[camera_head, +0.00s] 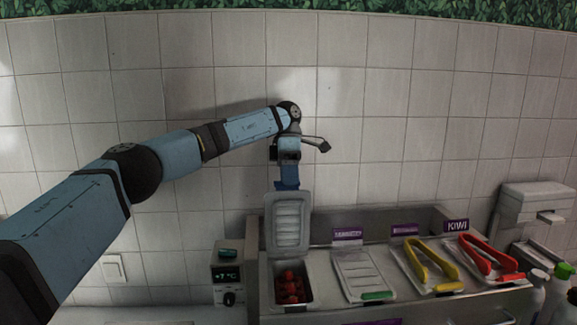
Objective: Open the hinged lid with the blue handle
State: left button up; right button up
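The lid (288,222) with the blue handle (288,184) stands raised, roughly upright, at the back of the left compartment. Red strawberries (291,288) show in the open compartment below it. The blue handle is at the lid's upper edge. My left gripper (287,166) points down from above and meets the handle. Its fingertips are too small and dark to make out, so I cannot tell how far they are closed. My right gripper is not in view.
Right of the open compartment is a closed lid with a green handle (376,295). Further right lie yellow tongs (432,263) and red tongs (487,254), on closed lids. A temperature display (228,275) stands left. Bottles (558,283) and a dispenser (535,203) are at the right.

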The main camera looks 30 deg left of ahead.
pick_arm(q)
jog(key=v, duration=0.6)
jog(key=shift+r, duration=0.4)
jog(key=shift+a, duration=0.1)
dwell(0.5)
